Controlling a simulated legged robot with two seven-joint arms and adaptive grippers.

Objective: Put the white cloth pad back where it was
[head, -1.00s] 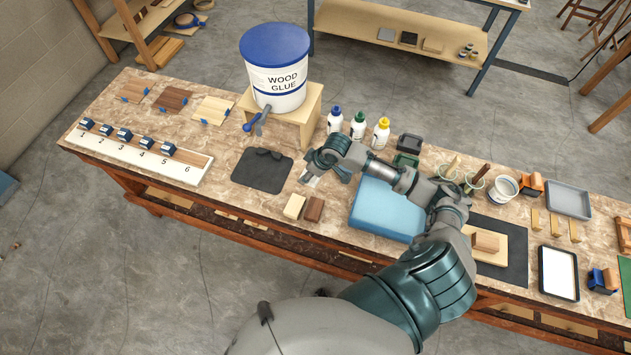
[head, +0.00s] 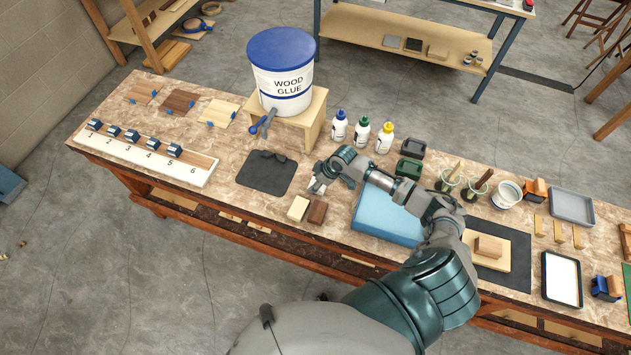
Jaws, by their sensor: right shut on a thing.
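My right gripper (head: 321,176) is at the middle of the bench, between the dark grey mat and the blue block. The arm reaches in from the lower right, over the blue block. The gripper is shut on the white cloth pad (head: 316,187), of which only a small pale part shows below the fingers. The rest of the pad is hidden by the gripper, and I cannot tell whether it touches the bench. My left gripper is not in view.
A dark mat (head: 266,173) lies to the left, with a glue bucket (head: 281,75) on a wooden stand (head: 312,120) behind it. Cream (head: 298,208) and brown (head: 317,212) blocks lie in front. The blue block (head: 385,218) is to the right, and bottles (head: 362,130) stand behind.

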